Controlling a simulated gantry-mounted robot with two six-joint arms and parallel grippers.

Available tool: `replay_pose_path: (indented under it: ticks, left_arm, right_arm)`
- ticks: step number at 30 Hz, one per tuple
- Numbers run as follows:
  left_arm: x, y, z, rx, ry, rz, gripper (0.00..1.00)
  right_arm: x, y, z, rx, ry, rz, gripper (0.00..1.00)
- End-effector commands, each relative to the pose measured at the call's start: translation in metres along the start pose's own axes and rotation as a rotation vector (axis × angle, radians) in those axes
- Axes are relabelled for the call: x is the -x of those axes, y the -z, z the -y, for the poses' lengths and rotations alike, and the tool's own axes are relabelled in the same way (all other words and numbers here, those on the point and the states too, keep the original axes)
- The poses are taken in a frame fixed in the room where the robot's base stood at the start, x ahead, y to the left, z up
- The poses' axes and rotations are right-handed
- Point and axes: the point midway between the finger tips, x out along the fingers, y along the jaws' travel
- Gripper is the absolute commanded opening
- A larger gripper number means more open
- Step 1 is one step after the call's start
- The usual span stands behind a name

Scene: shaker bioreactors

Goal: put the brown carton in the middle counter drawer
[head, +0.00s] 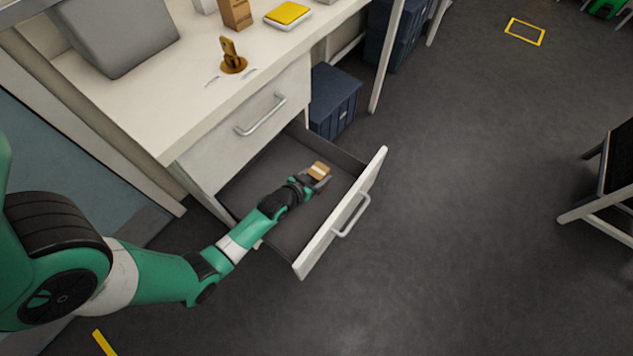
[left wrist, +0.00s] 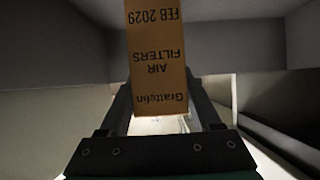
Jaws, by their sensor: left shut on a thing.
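The brown carton (head: 319,170) is held at the end of my left gripper (head: 317,180), over or inside the open drawer (head: 283,161). In the left wrist view the carton (left wrist: 157,70) stands between the two fingers, its printed side reading "Grattolin AIR FILTERS FEB 2029" upside down. The left gripper is shut on it. The drawer is grey inside with a white front and a handle, pulled out below a shut drawer (head: 245,125). I cannot tell whether the carton touches the drawer floor. My right gripper is not in view.
The white counter (head: 180,87) above holds a grey box (head: 115,35), a brass-coloured fitting (head: 232,58), another brown box (head: 236,14) and a yellow-topped item (head: 288,13). A dark blue bin (head: 334,100) stands behind the drawer.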

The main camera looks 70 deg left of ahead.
Motion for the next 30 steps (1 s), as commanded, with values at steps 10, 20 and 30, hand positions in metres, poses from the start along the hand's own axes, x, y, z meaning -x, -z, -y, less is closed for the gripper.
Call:
replay_pose_path:
  ticks: [10, 20, 30]
  left_arm:
    - [-0.016, -0.03, 0.0, 0.0, 0.0, 0.001, 0.02]
    - [-0.018, -0.033, 0.0, 0.0, 0.0, 0.002, 0.83]
    - [-0.017, -0.033, 0.0, 0.0, 0.0, 0.002, 0.95]
  right_arm:
    - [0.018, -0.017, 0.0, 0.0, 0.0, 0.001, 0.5]
    - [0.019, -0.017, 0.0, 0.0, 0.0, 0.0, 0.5]
    - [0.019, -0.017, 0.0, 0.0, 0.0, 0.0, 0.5]
